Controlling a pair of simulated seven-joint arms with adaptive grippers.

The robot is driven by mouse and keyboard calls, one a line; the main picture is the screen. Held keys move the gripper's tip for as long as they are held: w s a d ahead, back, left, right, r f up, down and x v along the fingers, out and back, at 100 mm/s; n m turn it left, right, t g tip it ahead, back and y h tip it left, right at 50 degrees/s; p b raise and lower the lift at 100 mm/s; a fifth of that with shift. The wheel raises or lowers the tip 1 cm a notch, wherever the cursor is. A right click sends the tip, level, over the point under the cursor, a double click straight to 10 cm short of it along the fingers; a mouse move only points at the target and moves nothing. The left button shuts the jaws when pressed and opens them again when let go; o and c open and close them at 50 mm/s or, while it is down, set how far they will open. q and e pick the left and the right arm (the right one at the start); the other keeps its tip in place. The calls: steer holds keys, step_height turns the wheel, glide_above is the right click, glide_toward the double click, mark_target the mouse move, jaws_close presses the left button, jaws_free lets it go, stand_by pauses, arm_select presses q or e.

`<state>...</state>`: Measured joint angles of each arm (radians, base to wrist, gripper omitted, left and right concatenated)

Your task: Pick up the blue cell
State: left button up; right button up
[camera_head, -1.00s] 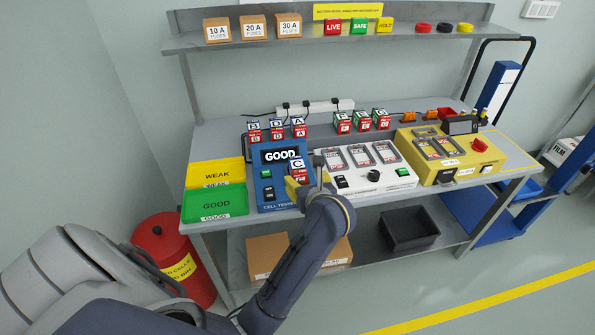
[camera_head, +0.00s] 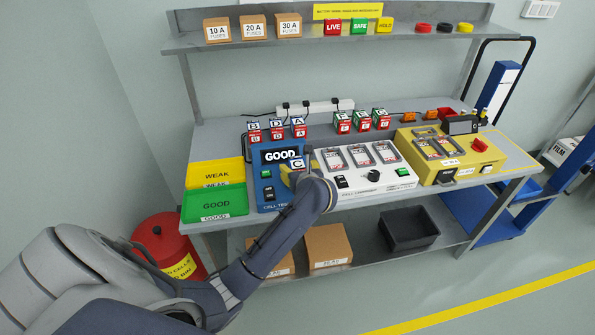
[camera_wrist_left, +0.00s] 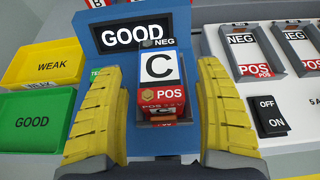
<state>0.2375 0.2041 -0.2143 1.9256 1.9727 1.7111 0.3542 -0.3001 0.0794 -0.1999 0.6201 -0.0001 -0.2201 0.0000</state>
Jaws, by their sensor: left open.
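The cell marked C (camera_head: 297,164) stands in the slot of the blue cell tester (camera_head: 267,190), whose screen reads GOOD. My left gripper (camera_wrist_left: 160,70) is open, with one yellow finger on each side of cell C and gaps between. In the head view the left gripper (camera_head: 296,177) is low over the tester and its wrist hides part of it. Cells B (camera_head: 254,131), D (camera_head: 276,129) and A (camera_head: 298,127) stand behind the tester.
The yellow WEAK tray (camera_head: 197,175) and green GOOD tray (camera_head: 186,206) lie left of the tester.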

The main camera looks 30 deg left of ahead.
arm_select(q)
steer(key=shift+x, duration=1.25)
steer(key=shift+c, duration=0.3)
jaws_close()
